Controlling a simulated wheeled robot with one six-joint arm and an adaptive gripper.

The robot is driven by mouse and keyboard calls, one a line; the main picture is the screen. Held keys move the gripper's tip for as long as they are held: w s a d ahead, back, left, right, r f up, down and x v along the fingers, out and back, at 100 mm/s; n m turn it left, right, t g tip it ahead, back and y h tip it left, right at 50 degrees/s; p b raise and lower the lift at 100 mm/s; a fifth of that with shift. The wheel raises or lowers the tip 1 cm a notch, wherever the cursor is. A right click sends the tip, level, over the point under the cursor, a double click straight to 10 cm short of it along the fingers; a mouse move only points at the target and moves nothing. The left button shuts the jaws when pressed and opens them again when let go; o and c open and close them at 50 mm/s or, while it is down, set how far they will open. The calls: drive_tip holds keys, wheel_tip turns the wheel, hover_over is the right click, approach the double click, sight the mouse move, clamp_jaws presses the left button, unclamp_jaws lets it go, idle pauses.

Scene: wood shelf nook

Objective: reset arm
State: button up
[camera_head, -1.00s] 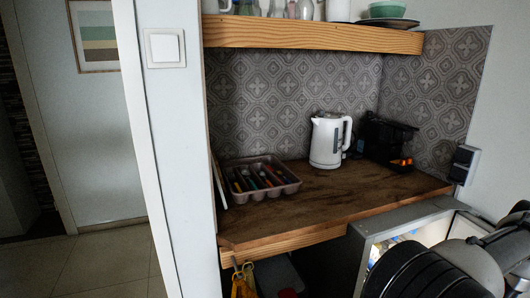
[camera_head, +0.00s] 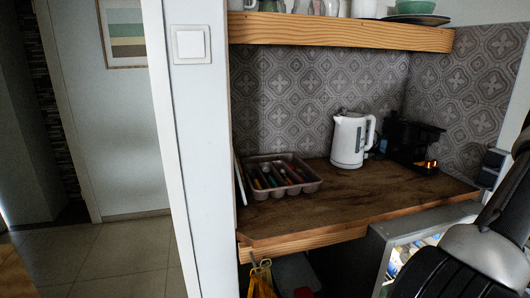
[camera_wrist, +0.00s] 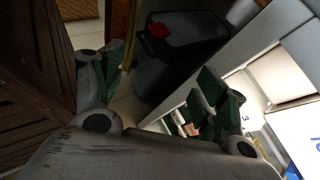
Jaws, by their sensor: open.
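My gripper (camera_wrist: 160,88) shows in the wrist view with its two green-padded fingers spread wide apart and nothing between them. It points down toward the floor area beside an open, lit white compartment (camera_wrist: 275,75). In the head view, parts of my arm fill the lower right corner, in front of the lit compartment. The gripper fingers cannot be made out there.
A wooden counter (camera_head: 330,205) holds a cutlery tray (camera_head: 312,187), a white kettle (camera_head: 347,143) and a black coffee machine (camera_head: 408,145). A shelf (camera_head: 340,32) is above. A dark bin with a red part (camera_wrist: 185,50) stands below. Tiled floor (camera_head: 130,258) is clear at left.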

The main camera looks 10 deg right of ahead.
drive_tip(key=s+a+r+n+g+h, duration=0.2)
drive_tip(key=r+n+g+h, duration=0.15)
drive_tip(key=r+n, duration=0.7)
drive_tip(key=s+a+r+n+g+h, duration=0.25)
drive_tip(key=r+n+g, duration=0.35)
drive_tip(key=r, duration=0.8)
drive_tip(key=w+a+r+n+t+h, duration=0.2)
drive_tip(key=a+r+n+t, duration=0.4)
drive_tip(key=r, duration=0.7)
drive_tip(key=a+n+h, duration=0.1)
drive_tip(key=a+n, duration=0.1)
drive_tip(key=a, duration=0.1)
drive_tip(key=shift+w+a, duration=0.15)
drive_tip(key=shift+a, duration=0.15)
